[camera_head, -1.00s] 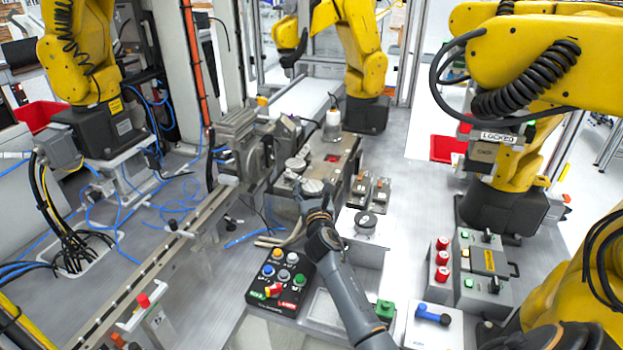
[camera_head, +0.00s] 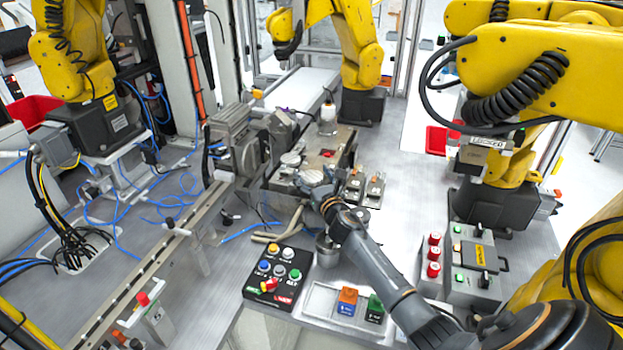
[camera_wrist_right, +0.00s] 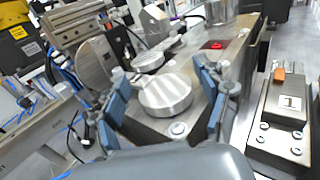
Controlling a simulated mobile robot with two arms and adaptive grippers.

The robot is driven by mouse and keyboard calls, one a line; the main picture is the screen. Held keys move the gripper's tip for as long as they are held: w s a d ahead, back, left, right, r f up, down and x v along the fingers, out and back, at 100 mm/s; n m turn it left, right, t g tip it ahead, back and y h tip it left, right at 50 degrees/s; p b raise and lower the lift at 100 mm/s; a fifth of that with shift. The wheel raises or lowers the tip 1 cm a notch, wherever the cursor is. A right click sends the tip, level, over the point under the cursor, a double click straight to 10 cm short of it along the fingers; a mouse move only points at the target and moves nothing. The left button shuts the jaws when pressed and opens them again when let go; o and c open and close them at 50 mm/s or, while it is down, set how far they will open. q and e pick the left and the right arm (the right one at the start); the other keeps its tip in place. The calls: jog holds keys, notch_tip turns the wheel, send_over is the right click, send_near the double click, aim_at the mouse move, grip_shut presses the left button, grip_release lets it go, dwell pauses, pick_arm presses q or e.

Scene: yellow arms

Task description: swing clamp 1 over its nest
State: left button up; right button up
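My right gripper (camera_head: 316,190) is at the near end of the metal fixture (camera_head: 340,150). In the right wrist view my right gripper (camera_wrist_right: 168,98) has its two blue-grey fingers apart, on either side of a round silver disc (camera_wrist_right: 166,92). I cannot tell if they touch it. The disc also shows in the head view (camera_head: 311,177). A second, smaller disc (camera_wrist_right: 148,60) lies just beyond. A dark block marked 1 (camera_wrist_right: 288,103), with an orange tip, stands to the right. Which part is the clamp's arm and which its nest is unclear. My left gripper is out of view.
A black button box (camera_head: 278,274) stands in front of the fixture. A tray (camera_head: 320,300) holds an orange block (camera_head: 347,301) and a green block (camera_head: 374,308). A white bottle (camera_head: 327,117) stands behind. Red-capped cylinders (camera_head: 433,255) stand right.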

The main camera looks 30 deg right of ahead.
jog(key=shift+w+f, duration=0.1)
jog(key=shift+f, duration=0.35)
jog(key=v, duration=1.2)
